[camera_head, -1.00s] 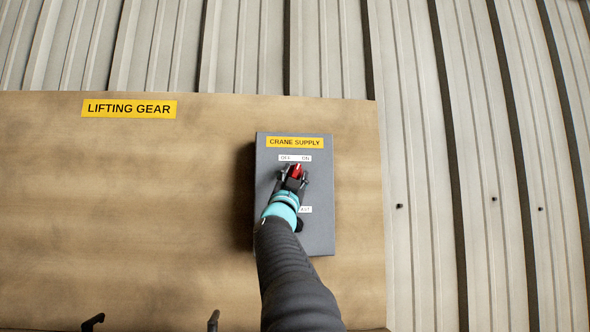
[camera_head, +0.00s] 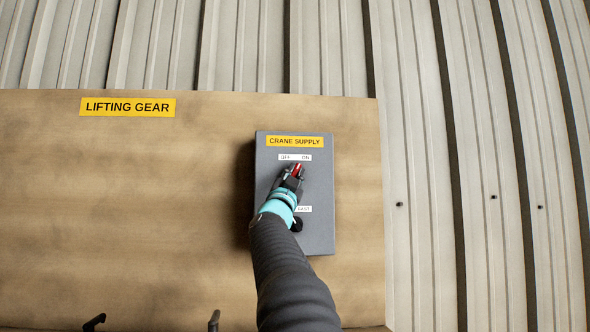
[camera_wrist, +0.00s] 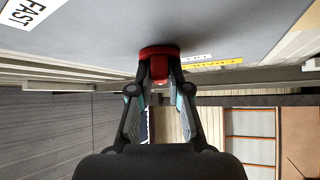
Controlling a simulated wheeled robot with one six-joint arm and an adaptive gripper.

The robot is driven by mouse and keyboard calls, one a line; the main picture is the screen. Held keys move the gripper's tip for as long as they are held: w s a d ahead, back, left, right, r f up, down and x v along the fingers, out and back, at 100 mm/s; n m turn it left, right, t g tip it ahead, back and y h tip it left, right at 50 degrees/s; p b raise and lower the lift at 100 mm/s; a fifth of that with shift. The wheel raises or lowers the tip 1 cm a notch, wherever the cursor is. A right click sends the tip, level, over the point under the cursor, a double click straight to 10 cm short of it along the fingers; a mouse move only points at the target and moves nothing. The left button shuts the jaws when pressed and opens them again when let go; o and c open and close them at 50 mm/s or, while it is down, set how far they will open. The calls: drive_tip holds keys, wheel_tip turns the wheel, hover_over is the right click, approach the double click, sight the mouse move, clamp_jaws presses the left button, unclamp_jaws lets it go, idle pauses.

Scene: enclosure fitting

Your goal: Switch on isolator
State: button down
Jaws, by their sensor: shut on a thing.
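The isolator is a grey box (camera_head: 320,225) with a yellow "CRANE SUPPLY" label (camera_head: 294,141) and a white strip (camera_head: 295,157) marked OFF at left and ON at right. Its red handle (camera_head: 298,170) sits just below the strip and points up and slightly right, toward ON. In the wrist view the red handle (camera_wrist: 160,66) stands between the fingertips. My gripper (camera_head: 294,174) is shut on it, and the fingers hide part of it in the head view.
The box is on a brown board (camera_head: 150,200) with a yellow "LIFTING GEAR" label (camera_head: 128,107). Below the handle is a white "FAST" label (camera_head: 304,209) with a black knob (camera_head: 297,225), partly behind my arm. Dark hooks (camera_head: 94,322) show at the bottom left. Ribbed metal wall surrounds the board.

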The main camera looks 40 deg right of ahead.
drive_tip(key=shift+r+m+g+p, duration=0.1)
drive_tip(key=shift+m+g+p, duration=0.25)
drive_tip(key=shift+m+g, duration=0.4)
drive_tip(key=c, duration=1.1)
unclamp_jaws()
drive_tip(key=v, duration=1.2)
drive_tip(key=shift+w+f, duration=0.1)
drive_tip(key=shift+f, duration=0.15)
drive_tip(key=shift+d, duration=0.1)
drive_tip(key=shift+t, duration=0.25)
